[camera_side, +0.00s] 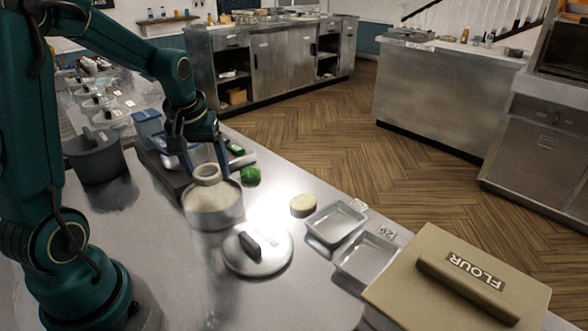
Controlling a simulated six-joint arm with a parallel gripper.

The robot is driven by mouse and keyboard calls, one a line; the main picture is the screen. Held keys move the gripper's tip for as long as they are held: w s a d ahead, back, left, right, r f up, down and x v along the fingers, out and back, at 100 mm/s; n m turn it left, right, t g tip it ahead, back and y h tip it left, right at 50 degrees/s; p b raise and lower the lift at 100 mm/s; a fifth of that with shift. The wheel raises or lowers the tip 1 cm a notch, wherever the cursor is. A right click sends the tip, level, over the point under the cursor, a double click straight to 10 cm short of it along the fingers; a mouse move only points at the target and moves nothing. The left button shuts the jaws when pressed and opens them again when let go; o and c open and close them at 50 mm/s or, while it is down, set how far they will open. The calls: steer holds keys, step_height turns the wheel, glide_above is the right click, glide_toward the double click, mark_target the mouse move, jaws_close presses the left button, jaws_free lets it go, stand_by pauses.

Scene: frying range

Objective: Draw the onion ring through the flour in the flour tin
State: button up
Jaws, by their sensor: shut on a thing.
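My gripper (204,170) points down and is shut on the pale onion ring (207,181). The ring is just above, or at, the mouth of a round metal pot (214,219); I cannot tell whether it touches the pale contents inside. A tan box marked FLOUR (400,285) stands at the front right. A round metal lid with a dark handle (257,259) lies on the counter in front of the pot.
Two shallow metal trays (335,222) (367,258) and a pale round piece (303,205) lie between the pot and the box. A dark grey pot (94,160) stands at left. A green item (251,175) lies behind the round pot. The front-left counter is clear.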

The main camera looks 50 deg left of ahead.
steer(key=shift+r, duration=1.5)
